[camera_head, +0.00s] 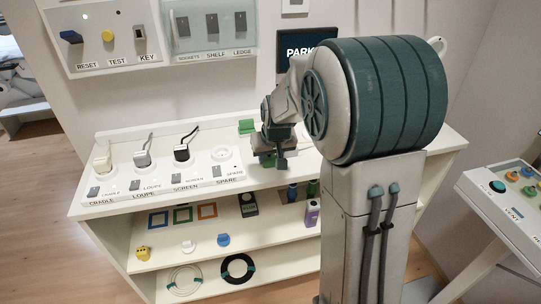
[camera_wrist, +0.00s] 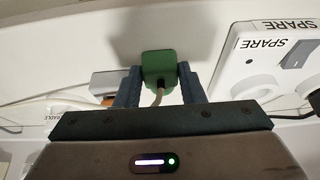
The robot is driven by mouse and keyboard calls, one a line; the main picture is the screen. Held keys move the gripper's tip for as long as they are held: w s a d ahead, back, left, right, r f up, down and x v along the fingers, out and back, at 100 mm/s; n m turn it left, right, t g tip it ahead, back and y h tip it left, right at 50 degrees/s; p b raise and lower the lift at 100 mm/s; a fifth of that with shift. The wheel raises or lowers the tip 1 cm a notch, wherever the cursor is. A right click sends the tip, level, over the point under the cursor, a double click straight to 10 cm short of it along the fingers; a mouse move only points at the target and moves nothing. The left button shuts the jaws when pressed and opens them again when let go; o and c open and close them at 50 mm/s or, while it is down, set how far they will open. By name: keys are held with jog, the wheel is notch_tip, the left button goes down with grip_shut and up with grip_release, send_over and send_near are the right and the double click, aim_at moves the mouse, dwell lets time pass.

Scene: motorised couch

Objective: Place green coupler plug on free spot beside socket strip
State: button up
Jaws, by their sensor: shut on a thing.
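The green coupler plug (camera_wrist: 158,68) is between my gripper's two fingers (camera_wrist: 158,82) in the wrist view, with a grey cable running from it toward the palm. My gripper is shut on it. In the head view, my gripper (camera_head: 268,156) is low over the worktop, right of the socket strip (camera_head: 160,184). The plug is mostly hidden there, and I cannot tell whether it touches the surface. The strip's SPARE end, with its round socket (camera_wrist: 262,87), shows at the right of the wrist view.
A green block (camera_head: 246,127) lies at the back of the worktop (camera_head: 340,150), just left of my gripper. Shelves below hold coloured frames, small plugs and coiled cables (camera_head: 237,268). A wall panel (camera_head: 108,38) hangs above. A control desk (camera_head: 510,205) stands at the right.

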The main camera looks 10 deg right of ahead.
jog(key=o, duration=1)
jog(key=shift+c, duration=0.2)
jog(key=shift+r+p, duration=0.25)
jog(key=shift+p, duration=0.05)
jog(key=v, duration=1.1)
jog(key=s+f+g, duration=0.1)
jog(key=s+f, duration=0.1)
jog(key=s, duration=0.8)
jog(key=s+f, duration=0.3)
jog(key=s, duration=0.8)
jog(key=shift+a+g, duration=0.4)
jog(key=shift+s, duration=0.1)
